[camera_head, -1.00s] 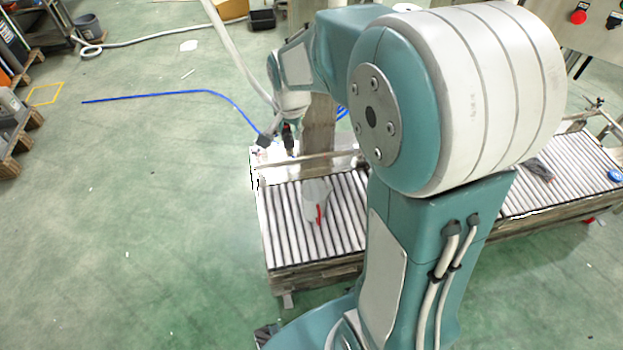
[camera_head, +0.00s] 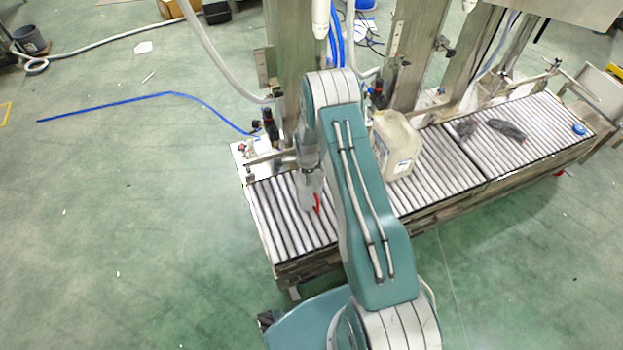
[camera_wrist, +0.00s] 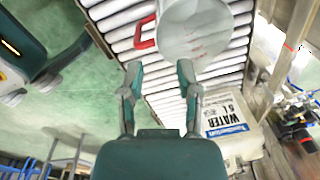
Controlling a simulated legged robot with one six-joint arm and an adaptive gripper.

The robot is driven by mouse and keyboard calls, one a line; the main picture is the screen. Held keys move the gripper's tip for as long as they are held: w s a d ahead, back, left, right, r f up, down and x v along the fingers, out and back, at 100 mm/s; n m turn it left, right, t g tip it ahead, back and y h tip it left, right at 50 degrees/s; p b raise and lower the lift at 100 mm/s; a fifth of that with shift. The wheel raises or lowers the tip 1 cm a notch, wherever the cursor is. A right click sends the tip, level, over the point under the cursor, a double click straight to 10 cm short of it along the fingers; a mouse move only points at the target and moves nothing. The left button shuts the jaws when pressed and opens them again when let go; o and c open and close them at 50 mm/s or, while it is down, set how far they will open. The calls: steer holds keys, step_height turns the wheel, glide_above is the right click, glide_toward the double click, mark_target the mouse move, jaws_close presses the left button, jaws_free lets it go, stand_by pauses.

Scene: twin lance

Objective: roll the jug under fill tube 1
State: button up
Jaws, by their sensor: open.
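A beige jug (camera_head: 396,144) stands upright on the roller conveyor (camera_head: 425,198), just right of my arm in the head view. A pale round container with a red handle (camera_wrist: 190,28) lies ahead of the fingertips. I cannot tell which tube is fill tube 1.
The pale container (camera_head: 311,192) is on the left end of the rollers in the head view. Steel posts (camera_head: 297,60) and a side rail (camera_head: 270,157) line the conveyor's back. Dark items (camera_head: 506,129) and a blue disc (camera_head: 579,128) lie further right. The floor in front is clear.

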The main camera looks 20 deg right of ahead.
mark_target(309, 200)
steer(key=f, duration=1.1)
steer(key=shift+d+f, duration=0.2)
steer(key=shift+d, duration=0.05)
steer(key=shift+d+f, duration=0.15)
steer(key=shift+f, duration=0.3)
steer(key=shift+c, duration=0.3)
jaws_close()
